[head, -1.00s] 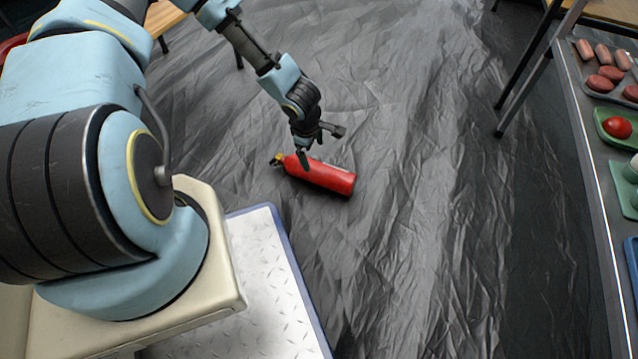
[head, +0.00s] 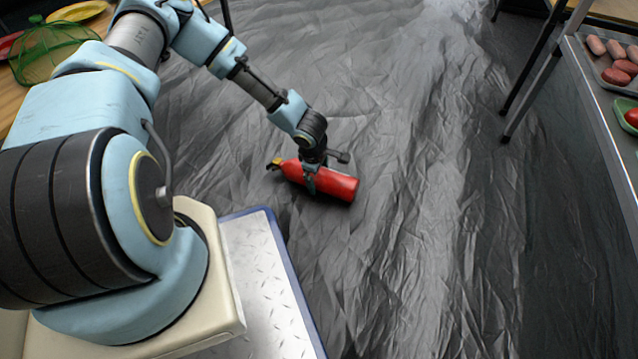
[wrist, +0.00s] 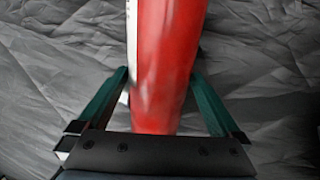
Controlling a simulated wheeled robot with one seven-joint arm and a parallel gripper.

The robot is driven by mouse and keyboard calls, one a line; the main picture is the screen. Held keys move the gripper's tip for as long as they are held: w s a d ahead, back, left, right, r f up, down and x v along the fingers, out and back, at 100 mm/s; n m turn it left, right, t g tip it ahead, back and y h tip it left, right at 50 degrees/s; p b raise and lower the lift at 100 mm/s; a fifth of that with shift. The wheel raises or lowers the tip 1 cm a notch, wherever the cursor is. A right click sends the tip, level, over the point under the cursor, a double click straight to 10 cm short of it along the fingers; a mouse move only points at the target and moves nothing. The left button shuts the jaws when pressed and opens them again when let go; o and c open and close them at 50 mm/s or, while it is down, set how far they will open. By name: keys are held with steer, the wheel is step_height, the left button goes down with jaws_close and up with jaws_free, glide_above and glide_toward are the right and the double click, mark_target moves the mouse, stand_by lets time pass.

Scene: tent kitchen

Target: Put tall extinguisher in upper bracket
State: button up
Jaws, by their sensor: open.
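A red fire extinguisher (head: 338,185) lies on its side on the dark crinkled floor sheet, its yellowish head end to the left in the head view. My gripper (head: 311,180) is down at the middle of its body, pointing at the floor. In the wrist view the red body (wrist: 165,60) runs between the two green fingers of my gripper (wrist: 163,90). The fingers are open, one on each side, with a gap visible at the right finger. A white label strip shows on the left edge of the body. No bracket is in view.
A table with a tray of sausages (head: 618,70) and a green dish (head: 626,114) stands at the right. A green mesh cover (head: 50,55) sits on a wooden table at the upper left. The floor sheet (head: 420,200) around the extinguisher is clear.

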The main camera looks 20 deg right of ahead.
steer(key=shift+f, duration=0.15)
steer(key=shift+w+d, duration=0.1)
jaws_close()
stand_by(0.7)
